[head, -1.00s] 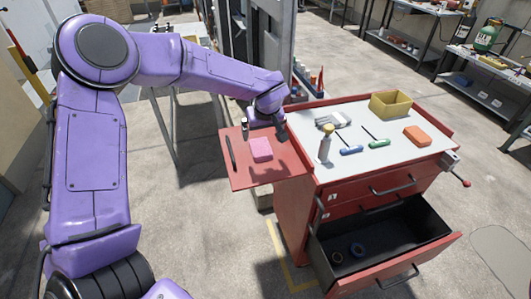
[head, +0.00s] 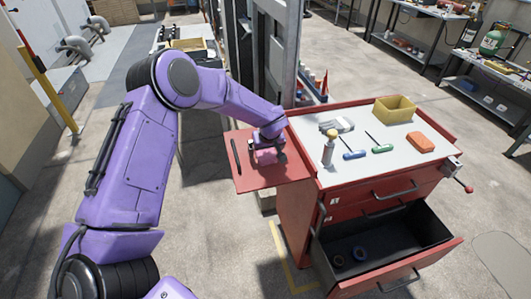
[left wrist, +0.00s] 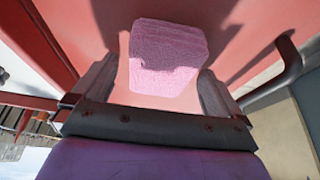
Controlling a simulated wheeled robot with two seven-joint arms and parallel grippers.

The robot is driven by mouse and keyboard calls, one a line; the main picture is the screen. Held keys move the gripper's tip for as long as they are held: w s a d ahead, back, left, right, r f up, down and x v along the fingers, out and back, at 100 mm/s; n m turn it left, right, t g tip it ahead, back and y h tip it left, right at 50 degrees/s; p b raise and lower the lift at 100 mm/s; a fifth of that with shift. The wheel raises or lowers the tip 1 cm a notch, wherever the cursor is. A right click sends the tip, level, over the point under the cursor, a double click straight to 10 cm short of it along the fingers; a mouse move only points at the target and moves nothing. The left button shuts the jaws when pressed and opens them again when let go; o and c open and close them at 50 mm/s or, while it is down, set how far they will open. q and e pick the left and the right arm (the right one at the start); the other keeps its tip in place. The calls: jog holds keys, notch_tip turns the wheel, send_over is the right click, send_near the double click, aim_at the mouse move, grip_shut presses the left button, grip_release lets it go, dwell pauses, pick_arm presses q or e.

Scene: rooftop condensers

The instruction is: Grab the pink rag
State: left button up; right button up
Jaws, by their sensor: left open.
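The pink rag (head: 265,157), a folded block, lies on the red side shelf of the tool cart (head: 262,180). My left gripper (head: 267,153) is right over it in the head view and covers part of it. In the left wrist view the rag (left wrist: 167,57) sits between the two fingers of my left gripper (left wrist: 160,75), which are apart, with a gap on each side. I cannot tell how far down the fingers reach along it. My right gripper is not in view.
A dark rod (head: 237,157) lies at the shelf's left edge. The cart top holds a bottle (head: 328,151), gloves (head: 338,125), screwdrivers with blue (head: 354,155) and green (head: 383,149) handles, an orange block (head: 420,142) and a yellow bin (head: 394,109). A lower drawer (head: 390,245) stands open.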

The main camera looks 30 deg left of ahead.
pick_arm(q)
jog(key=shift+f, duration=0.1)
jog(key=c, duration=1.1)
